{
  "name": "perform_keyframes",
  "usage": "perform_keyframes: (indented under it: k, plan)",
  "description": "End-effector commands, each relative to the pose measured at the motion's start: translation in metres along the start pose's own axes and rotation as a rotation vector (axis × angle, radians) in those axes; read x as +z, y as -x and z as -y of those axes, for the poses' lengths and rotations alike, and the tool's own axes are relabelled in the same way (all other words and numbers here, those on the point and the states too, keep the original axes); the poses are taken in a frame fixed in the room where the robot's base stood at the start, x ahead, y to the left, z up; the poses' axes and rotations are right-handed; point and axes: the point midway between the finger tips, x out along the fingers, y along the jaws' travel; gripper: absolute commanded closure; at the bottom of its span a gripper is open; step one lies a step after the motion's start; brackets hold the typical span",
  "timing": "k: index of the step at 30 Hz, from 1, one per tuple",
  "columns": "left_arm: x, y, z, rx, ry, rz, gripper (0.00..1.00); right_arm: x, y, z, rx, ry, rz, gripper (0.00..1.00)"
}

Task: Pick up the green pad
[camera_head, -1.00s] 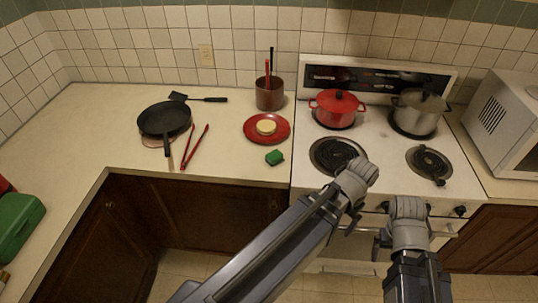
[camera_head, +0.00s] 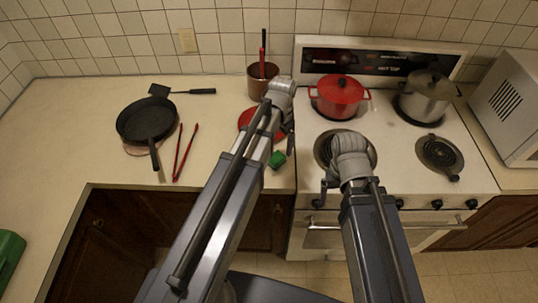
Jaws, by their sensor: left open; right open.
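The green pad (camera_head: 277,159) is a small green block on the counter near its front edge, just left of the stove. My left arm reaches across the counter, and its forearm passes close beside the pad in the picture. My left gripper (camera_head: 289,132) is open, hanging below the wrist, near the pad and a little beyond it; its fingertips are hard to make out. My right gripper (camera_head: 322,190) is open and empty at the stove's front, right of the pad.
A red plate (camera_head: 247,117) lies behind my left arm, mostly hidden. A utensil crock (camera_head: 258,83) stands at the back. A black pan (camera_head: 146,119) and red tongs (camera_head: 184,152) lie left. A red pot (camera_head: 340,96) and steel pot (camera_head: 427,98) stand on the stove (camera_head: 400,160).

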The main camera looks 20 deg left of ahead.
Motion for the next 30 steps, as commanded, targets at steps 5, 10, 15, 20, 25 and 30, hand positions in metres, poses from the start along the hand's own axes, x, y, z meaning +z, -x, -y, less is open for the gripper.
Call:
perform_keyframes:
  k: [5, 10, 15, 20, 25, 30]
  plan:
    - [0.0, -0.012, 0.0, 0.0, 0.001, 0.0, 0.07, -0.001, -0.012, 0.001, 0.0, 0.0, 0.0, 0.07]
    - [0.0, -0.027, 0.0, 0.0, 0.001, 0.0, 0.07, -0.002, -0.027, 0.003, 0.0, -0.001, 0.0, 0.07]
    - [0.001, -0.027, 0.0, 0.0, 0.002, 0.0, 0.07, -0.002, -0.026, 0.003, 0.0, -0.001, -0.001, 0.07]
    - [0.001, -0.034, 0.001, 0.0, 0.002, 0.0, 0.07, -0.002, -0.034, 0.003, 0.0, -0.001, -0.001, 0.07]
    - [0.002, -0.053, 0.004, 0.0, 0.003, 0.0, 0.07, -0.003, -0.053, 0.005, 0.0, -0.001, -0.001, 0.07]
    - [0.003, -0.074, 0.005, 0.0, 0.002, 0.0, 0.07, -0.005, -0.074, 0.007, 0.0, -0.002, -0.001, 0.07]
